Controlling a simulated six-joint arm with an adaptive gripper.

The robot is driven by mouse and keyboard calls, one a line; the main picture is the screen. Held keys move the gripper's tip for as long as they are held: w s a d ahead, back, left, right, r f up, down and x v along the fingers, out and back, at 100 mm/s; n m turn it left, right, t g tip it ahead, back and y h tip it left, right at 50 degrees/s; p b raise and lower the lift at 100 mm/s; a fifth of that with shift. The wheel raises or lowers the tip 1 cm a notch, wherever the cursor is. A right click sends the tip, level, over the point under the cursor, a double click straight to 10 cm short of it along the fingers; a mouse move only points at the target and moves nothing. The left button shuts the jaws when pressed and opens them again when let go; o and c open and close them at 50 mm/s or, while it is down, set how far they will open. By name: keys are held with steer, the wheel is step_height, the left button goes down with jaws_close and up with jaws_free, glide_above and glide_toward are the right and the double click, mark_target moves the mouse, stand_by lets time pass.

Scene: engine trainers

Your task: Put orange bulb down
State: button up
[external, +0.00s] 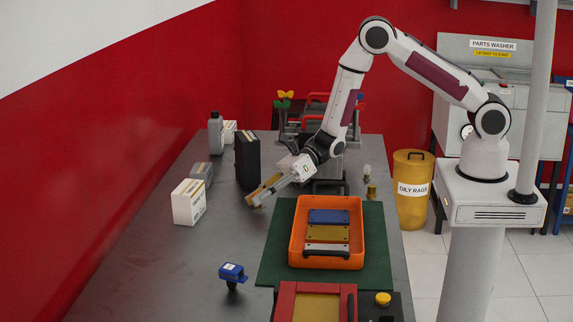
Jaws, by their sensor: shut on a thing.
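My gripper (262,199) reaches down and left over the grey table, left of the orange tray. It is shut on a small amber-yellow thing (267,187) at its fingers, which fits the orange bulb. The fingers and the gripper body partly hide it, so its full shape is unclear. It is low, close to the table top; I cannot tell whether it touches the table.
The orange tray (295,250) with several coloured plates lies on a green mat (376,255). A black box (247,162), a white box (188,202) and a grey bottle (215,133) stand to the left. A blue-topped item (232,272) stands in front. Table between them is bare.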

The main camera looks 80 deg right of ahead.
steer(key=shift+f, duration=0.6)
stand_by(0.8)
steer(key=o, duration=0.9)
steer(key=shift+d, duration=0.1)
steer(key=shift+s+d+r, duration=0.2)
steer(key=shift+s+d, duration=0.1)
steer(key=shift+s, duration=0.05)
steer(key=shift+v, duration=0.9)
step_height(320, 180, up, 4)
steer(key=shift+r, duration=1.5)
steer(key=shift+r, duration=0.1)
